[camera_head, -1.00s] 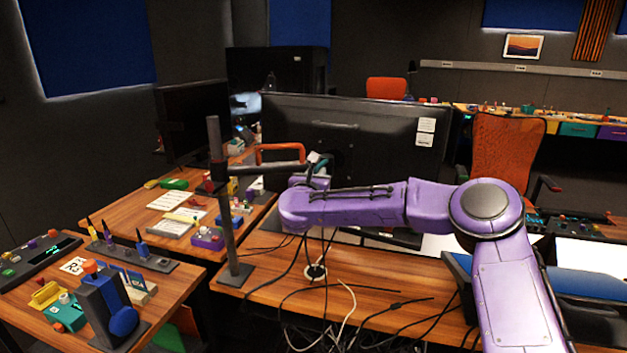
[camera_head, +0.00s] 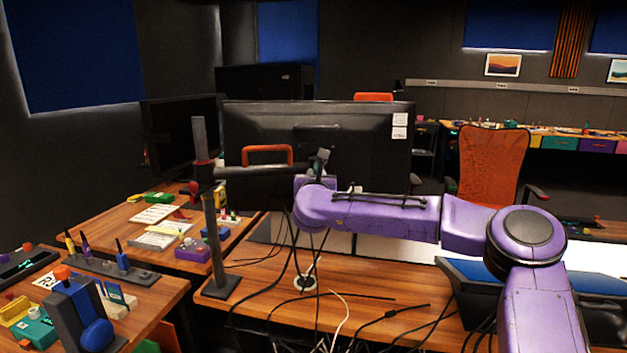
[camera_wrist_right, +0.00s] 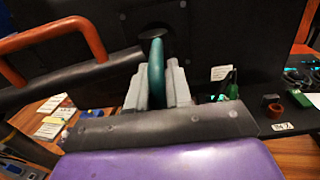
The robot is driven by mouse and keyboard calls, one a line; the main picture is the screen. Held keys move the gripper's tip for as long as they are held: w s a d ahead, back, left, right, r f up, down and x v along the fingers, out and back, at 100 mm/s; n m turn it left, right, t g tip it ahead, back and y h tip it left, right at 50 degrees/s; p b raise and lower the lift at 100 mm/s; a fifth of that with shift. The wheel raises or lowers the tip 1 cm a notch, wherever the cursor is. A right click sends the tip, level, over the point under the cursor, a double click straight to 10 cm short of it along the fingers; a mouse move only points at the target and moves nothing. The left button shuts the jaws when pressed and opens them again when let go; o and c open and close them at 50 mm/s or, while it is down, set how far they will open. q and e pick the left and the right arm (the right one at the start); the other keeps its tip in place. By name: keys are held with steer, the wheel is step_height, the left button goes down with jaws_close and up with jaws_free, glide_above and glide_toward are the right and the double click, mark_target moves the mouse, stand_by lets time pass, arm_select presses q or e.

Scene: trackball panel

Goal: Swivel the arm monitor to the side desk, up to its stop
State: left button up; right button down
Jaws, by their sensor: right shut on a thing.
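The arm monitor (camera_head: 370,122) shows its black back in the head view. A dark horizontal bar (camera_head: 245,173) runs to it from an upright pole (camera_head: 216,240) on the wooden desk. An orange handle (camera_head: 267,149) stands at the bar; it also shows in the wrist view (camera_wrist_right: 60,32). My right gripper (camera_head: 320,165) is at the monitor's back, right of the orange handle. In the wrist view its grey fingers (camera_wrist_right: 157,85) are shut on a teal handle (camera_wrist_right: 157,68). The monitor's screen is hidden. My left gripper is not in view.
The side desk (camera_head: 160,278) at left holds small coloured parts. A second dark monitor (camera_head: 180,140) stands behind it, left of the pole. Cables (camera_head: 300,310) lie on the desk below my right arm. An orange chair (camera_head: 490,165) stands at right.

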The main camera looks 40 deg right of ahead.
steer(key=shift+d+r, duration=0.2)
steer(key=shift+r, duration=0.05)
